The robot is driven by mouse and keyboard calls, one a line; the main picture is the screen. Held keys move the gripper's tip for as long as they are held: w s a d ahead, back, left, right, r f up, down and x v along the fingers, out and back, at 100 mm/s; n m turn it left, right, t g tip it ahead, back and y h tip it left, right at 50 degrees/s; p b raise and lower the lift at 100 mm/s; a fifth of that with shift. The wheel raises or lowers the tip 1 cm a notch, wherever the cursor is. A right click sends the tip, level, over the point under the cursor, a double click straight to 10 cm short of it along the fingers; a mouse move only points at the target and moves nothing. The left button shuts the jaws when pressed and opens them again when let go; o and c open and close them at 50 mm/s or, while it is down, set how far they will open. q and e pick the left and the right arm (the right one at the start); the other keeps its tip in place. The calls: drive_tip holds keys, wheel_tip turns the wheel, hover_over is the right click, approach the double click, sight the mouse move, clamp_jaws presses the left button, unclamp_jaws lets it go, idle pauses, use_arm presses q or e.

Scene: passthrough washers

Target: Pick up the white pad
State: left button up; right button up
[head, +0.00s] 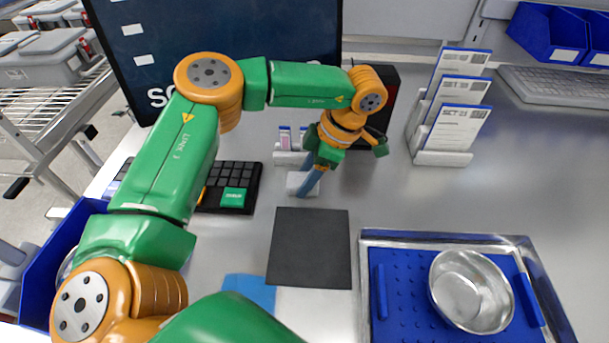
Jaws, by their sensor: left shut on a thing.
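My left gripper (309,186) reaches down beyond the black square mat, with blue fingers pointing at the table. It is shut on a small white piece, which looks like the white pad (298,183), low over or on the table. The fingers partly cover the pad, so I cannot tell whether it is lifted. My right gripper is not in view.
A black mat (309,248) lies in front of the gripper. A metal tray (445,239) with a steel bowl (470,290) is at the right. A keypad (231,184) is left; a card rack (443,158) stands at the back.

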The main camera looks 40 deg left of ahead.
use_arm(q)
drive_tip(key=shift+r, duration=0.4)
drive_tip(key=s+d+r, duration=0.6)
drive_tip(key=d+r, duration=0.6)
drive_tip(key=shift+s+d+b, duration=0.15)
drive_tip(key=shift+d+b, duration=0.15)
